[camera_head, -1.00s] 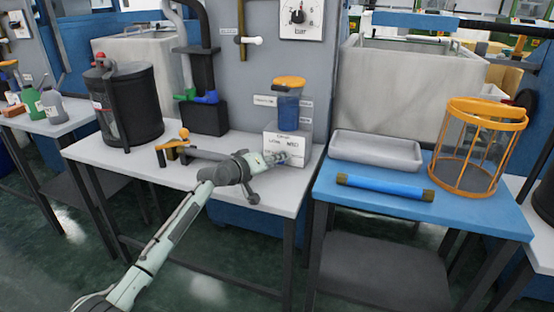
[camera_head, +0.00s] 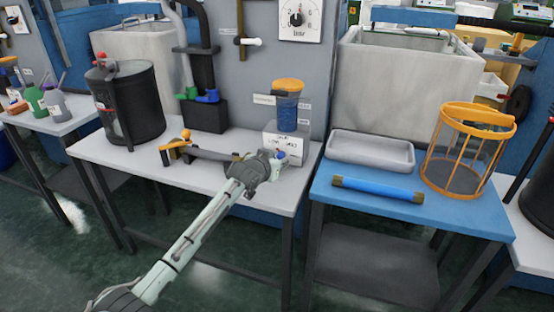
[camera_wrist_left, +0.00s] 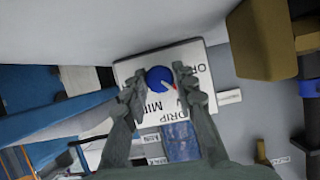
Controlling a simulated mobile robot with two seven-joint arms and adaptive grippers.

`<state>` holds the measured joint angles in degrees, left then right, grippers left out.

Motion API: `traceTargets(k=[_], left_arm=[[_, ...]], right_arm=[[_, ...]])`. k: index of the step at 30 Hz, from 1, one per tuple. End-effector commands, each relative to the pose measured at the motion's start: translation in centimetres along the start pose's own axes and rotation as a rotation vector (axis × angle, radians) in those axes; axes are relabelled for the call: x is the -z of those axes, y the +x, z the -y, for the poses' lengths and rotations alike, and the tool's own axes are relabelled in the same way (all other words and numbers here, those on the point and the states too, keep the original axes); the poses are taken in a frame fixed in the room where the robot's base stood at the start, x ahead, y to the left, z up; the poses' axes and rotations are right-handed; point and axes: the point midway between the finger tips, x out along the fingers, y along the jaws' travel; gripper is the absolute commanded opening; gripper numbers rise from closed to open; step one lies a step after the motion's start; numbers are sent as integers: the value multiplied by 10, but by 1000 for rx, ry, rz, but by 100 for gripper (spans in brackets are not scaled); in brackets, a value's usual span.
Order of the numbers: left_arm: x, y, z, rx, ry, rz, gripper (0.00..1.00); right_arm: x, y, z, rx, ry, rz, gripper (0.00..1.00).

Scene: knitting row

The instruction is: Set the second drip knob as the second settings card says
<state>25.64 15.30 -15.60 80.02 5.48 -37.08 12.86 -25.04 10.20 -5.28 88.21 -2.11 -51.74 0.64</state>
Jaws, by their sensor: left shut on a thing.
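A white box with black "DRIP" lettering (camera_head: 297,148) stands at the back right of the white bench, below a blue reservoir with an orange lid (camera_head: 287,106). A blue knob (camera_wrist_left: 158,78) with a red and white pointer mark is on its front face. The knob also shows in the camera_head view (camera_head: 280,155). My left gripper (camera_wrist_left: 160,86) has one finger on each side of the knob and is shut on it. The fingers cover part of the lettering. I cannot read a settings card. My right gripper is not in view.
An orange-handled tool (camera_head: 177,150) lies on the white bench (camera_head: 222,175) left of my gripper, beside a black drum (camera_head: 137,103). A blue table (camera_head: 400,208) on the right holds a grey tray (camera_head: 371,152), a blue tube (camera_head: 378,189) and an orange cage (camera_head: 466,160).

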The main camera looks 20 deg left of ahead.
Motion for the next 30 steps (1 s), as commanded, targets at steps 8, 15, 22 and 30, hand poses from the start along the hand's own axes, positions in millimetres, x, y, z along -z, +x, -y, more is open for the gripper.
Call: traceTargets(k=[8,15,22,30], left_arm=[[1,0,-1,60,133,4,0],[1,0,-1,82,182,6,0],[0,0,-1,86,190,6,0],[0,0,-1,85,189,6,33]], right_arm=[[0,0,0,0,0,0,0],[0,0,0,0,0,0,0],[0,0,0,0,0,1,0],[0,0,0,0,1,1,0]])
